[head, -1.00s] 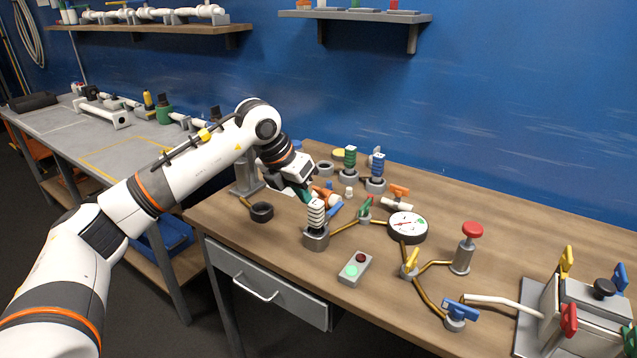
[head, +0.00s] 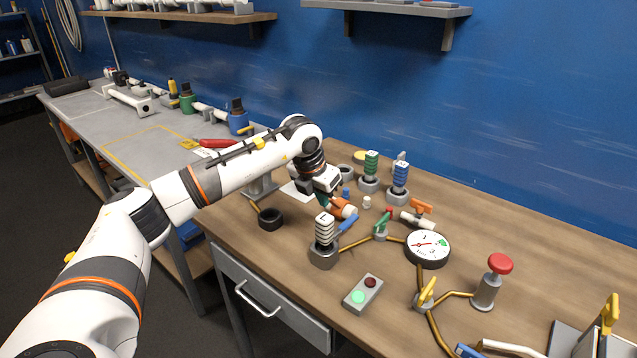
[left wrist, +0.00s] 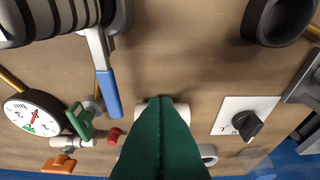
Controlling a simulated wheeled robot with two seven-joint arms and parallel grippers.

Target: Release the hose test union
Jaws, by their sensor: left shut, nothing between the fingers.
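My left gripper (head: 324,204) is shut and empty, its dark green fingertips low over the wooden bench. In the left wrist view the shut fingers (left wrist: 160,108) point at a white cylinder (left wrist: 178,111) and partly cover it. In the head view an orange and white fitting (head: 344,209) lies just right of the fingertips. A blue lever (head: 347,224) is beside it; it also shows in the left wrist view (left wrist: 109,92). A white ribbed hose piece (head: 324,228) stands upright in a grey base (head: 323,256) in front of the gripper. I cannot tell which part is the union.
A round gauge (head: 428,248), a green valve handle (head: 381,225) and a yellow valve handle (head: 427,291) stand to the right. A box with green and red lights (head: 363,295) is in front. A black ring (head: 271,219) is left. Green (head: 371,165) and blue (head: 399,178) ribbed pieces stand behind.

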